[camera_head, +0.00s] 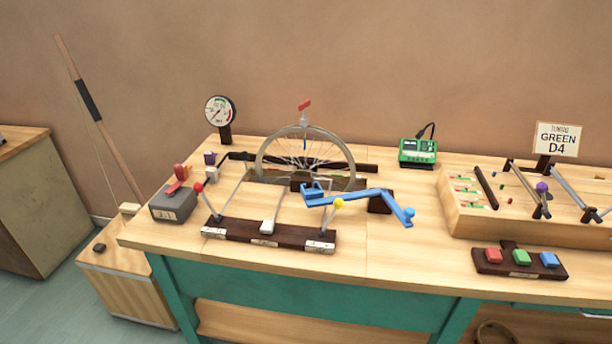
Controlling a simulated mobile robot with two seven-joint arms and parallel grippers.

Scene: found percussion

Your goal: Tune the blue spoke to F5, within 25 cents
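A spoked wheel (262,154) stands upright at the back middle of the bench, with a red piece (304,105) above its rim. A small blue mark (305,144) shows near the top of the wheel; I cannot tell whether it is the blue spoke. A blue cranked lever (368,196) lies in front of the wheel, to the right. A green tuner-like box (417,149) stands behind, its display too small to read. A card (557,139) reads "GREEN D4". Neither of my grippers is in view.
A dark base (268,237) with red-tipped and yellow-tipped rods stands in front. A dial gauge (220,111) and a grey box (174,204) are at left. A wooden string board (462,222) and a red, green and blue button block (520,261) are at right.

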